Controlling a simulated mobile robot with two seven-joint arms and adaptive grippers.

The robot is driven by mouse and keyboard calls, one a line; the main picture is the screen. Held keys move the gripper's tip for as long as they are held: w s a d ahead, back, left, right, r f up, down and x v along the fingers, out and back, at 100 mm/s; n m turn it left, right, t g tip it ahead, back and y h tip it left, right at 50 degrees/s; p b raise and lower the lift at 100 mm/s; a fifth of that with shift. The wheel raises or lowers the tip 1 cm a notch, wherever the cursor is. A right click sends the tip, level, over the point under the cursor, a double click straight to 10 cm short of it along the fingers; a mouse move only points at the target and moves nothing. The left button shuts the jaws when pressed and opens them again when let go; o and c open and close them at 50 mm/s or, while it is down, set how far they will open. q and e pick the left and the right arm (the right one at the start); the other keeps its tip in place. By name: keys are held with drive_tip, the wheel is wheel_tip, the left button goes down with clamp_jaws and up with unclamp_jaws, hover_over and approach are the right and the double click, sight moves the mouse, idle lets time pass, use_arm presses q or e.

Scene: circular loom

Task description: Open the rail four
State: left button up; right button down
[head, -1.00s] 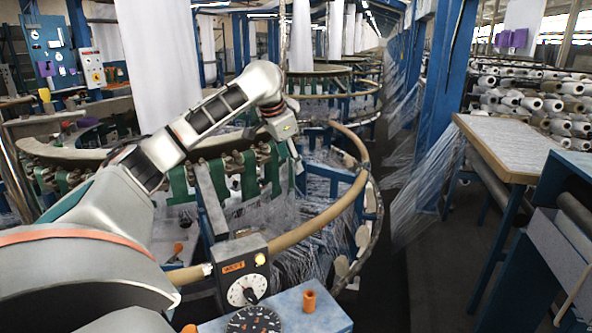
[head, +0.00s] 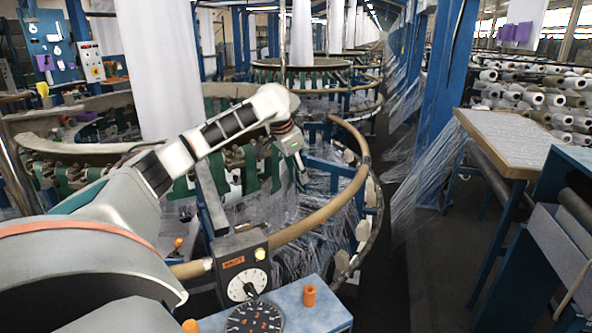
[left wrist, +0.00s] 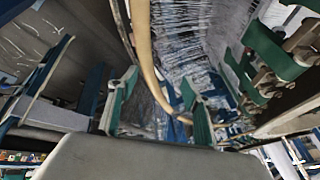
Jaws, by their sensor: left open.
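The tan curved rail (head: 340,203) runs around the near side of the circular loom, from the control box to the far right. I cannot tell by any mark that it is number four. My left gripper (head: 303,178) is open and hangs over the loom's inner side, left of the rail and apart from it in the head view. In the left wrist view the rail (left wrist: 144,50) passes through the gap between the open fingers of my left gripper (left wrist: 162,92); its distance from them is unclear. My right gripper is not in view.
A control box with a white dial (head: 241,275) stands at the rail's near end, beside a blue panel (head: 310,318) with an orange knob. A wooden-topped table (head: 505,140) is at right. The dark aisle floor (head: 420,250) is clear. White threads hang inside the loom.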

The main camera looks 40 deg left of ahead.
use_arm(q)
clamp_jaws()
unclamp_jaws()
drive_tip(key=v, duration=1.2)
